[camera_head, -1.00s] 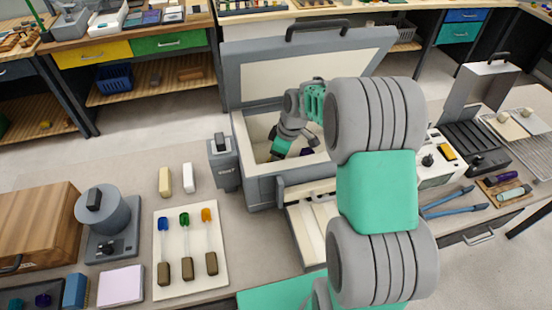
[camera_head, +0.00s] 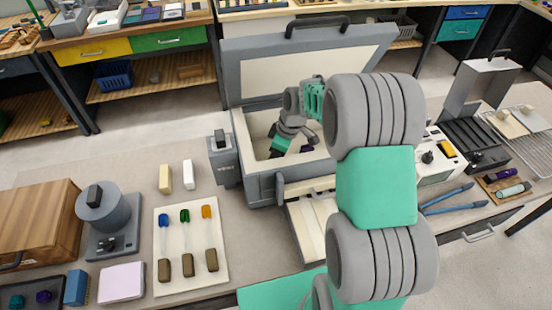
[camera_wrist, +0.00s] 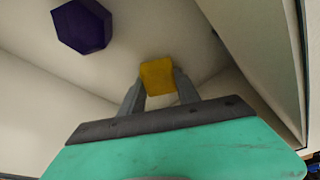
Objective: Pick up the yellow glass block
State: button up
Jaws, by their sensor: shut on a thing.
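The yellow glass block (camera_wrist: 157,78) shows in the wrist view between the two fingertips of my gripper (camera_wrist: 159,88), which is shut on it. Pale inner surfaces of the open box (camera_head: 239,124) surround it in that view. In the head view my gripper (camera_head: 277,148) reaches down inside this grey box, whose lid stands open; the yellow block is hidden there.
A dark purple block (camera_wrist: 82,26) lies inside the box, apart from my gripper; it also shows in the head view (camera_head: 307,149). The raised lid (camera_head: 300,75) stands behind. A white board (camera_head: 209,284) with several glass rods lies left of the box.

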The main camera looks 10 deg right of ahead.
grip_shut()
jog(key=shift+r, duration=0.1)
notch_tip(320, 180, up, 10)
jog(key=shift+f+b, duration=0.1)
jog(key=shift+b, duration=1)
notch_tip(320, 180, up, 8)
jog(key=p, duration=0.5)
jog(key=shift+p, duration=0.4)
